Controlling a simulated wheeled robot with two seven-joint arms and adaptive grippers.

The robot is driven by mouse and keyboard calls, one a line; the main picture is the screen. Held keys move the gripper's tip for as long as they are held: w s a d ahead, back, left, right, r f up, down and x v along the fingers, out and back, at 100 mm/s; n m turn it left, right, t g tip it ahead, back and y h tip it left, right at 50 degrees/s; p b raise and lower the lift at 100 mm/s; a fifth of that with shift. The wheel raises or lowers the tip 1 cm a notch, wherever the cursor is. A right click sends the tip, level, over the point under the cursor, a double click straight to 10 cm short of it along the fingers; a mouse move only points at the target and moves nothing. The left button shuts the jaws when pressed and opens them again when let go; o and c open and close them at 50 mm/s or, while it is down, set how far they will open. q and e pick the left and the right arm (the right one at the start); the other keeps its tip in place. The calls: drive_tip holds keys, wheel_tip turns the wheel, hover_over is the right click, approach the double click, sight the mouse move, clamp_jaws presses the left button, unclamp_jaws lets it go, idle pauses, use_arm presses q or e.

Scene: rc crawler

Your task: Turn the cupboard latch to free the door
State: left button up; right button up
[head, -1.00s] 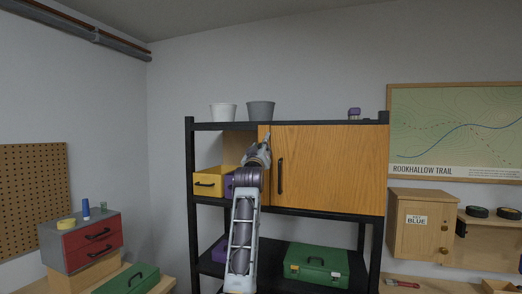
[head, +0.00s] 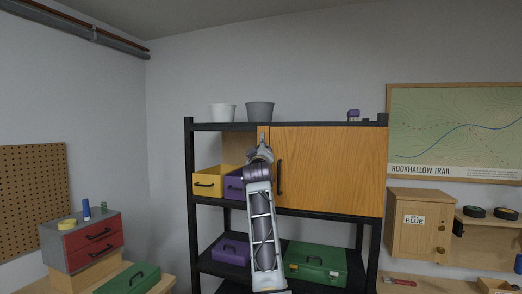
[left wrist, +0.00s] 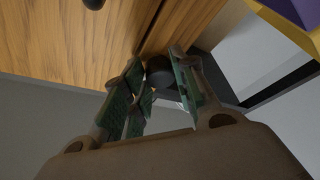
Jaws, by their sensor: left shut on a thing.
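The wooden cupboard door (head: 335,170) is closed on the upper shelf, with a black vertical handle near its left edge. My left gripper (head: 262,141) is up at the narrow wooden strip (head: 264,131) just left of the door. In the left wrist view its green-padded fingers (left wrist: 158,72) are on both sides of a dark, rounded latch knob (left wrist: 160,69) near the seam in the wood, and shut on it. The gripper hides the latch in the head view, so its angle is hard to tell. My right gripper is in neither view.
Left of the cupboard are a yellow bin (head: 208,183) and a purple bin (head: 233,184). A green toolbox (head: 315,264) and a purple box (head: 230,250) stand on the lower shelf. White (head: 222,113) and grey (head: 260,111) pots stand on top.

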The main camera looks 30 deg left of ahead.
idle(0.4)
use_arm(q)
drive_tip(key=o, duration=1)
drive_tip(key=shift+s, duration=0.1)
drive_tip(key=shift+v, duration=3.65)
drive_tip(key=shift+f, duration=0.1)
